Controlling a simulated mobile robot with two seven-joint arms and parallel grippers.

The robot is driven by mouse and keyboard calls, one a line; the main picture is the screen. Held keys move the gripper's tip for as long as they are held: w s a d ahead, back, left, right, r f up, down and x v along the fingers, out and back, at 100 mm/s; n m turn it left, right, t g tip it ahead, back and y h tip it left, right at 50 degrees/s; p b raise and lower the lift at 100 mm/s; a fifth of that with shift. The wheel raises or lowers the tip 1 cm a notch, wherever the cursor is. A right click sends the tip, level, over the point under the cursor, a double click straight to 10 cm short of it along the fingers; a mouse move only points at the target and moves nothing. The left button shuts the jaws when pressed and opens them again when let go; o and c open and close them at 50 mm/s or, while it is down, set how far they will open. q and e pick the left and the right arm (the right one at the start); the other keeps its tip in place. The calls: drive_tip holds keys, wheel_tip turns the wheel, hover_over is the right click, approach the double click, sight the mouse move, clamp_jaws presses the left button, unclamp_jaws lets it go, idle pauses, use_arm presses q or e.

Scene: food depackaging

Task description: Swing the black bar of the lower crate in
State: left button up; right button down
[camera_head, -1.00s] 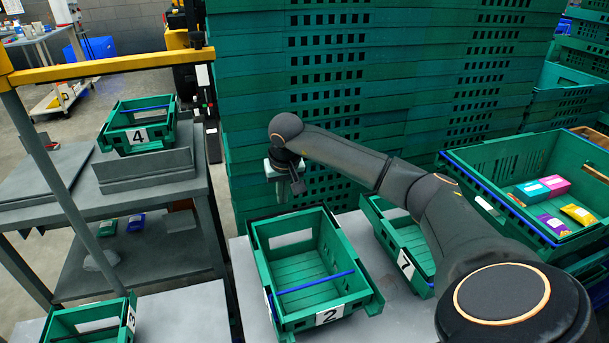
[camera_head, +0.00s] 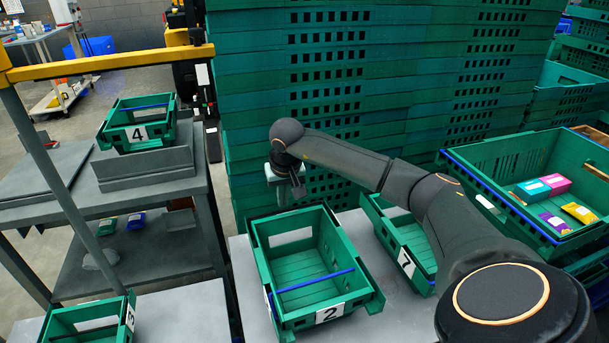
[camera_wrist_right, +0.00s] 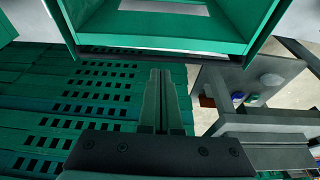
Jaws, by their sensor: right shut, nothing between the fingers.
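The green crate labelled 2 (camera_head: 262,262) stands on the grey table, with a blue bar (camera_head: 315,281) across its inside. A black bar (camera_wrist_right: 160,51) runs along the crate's far edge, at the outer side of the rim in the right wrist view. It shows in the head view as a thin dark line (camera_head: 287,210). My right gripper (camera_wrist_right: 161,72) is shut and empty, pointing down just behind that far edge. Its fingertips are close to the bar; I cannot tell whether they touch. In the head view, my right gripper (camera_head: 287,203) is small. My left gripper is out of view.
Tall stacks of green crates (camera_head: 400,70) stand close behind the gripper. Crate 7 (camera_head: 388,226) is right of crate 2, under my right arm. Crate 3 (camera_head: 85,318) and crate 4 (camera_head: 166,130) are at the left. A large crate (camera_head: 480,168) with several packages is at the right.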

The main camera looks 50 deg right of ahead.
drive_tip(key=shift+s+a, duration=0.3)
drive_tip(key=shift+s, duration=0.3)
idle(0.3)
drive_tip(key=shift+r+p, duration=0.1)
drive_tip(key=shift+p, duration=0.2)
drive_tip(key=shift+s+a+r+p, duration=0.25)
drive_tip(key=shift+s+r+p, duration=0.1)
drive_tip(key=shift+s+p, duration=0.15)
drive_tip(key=shift+s, duration=0.1)
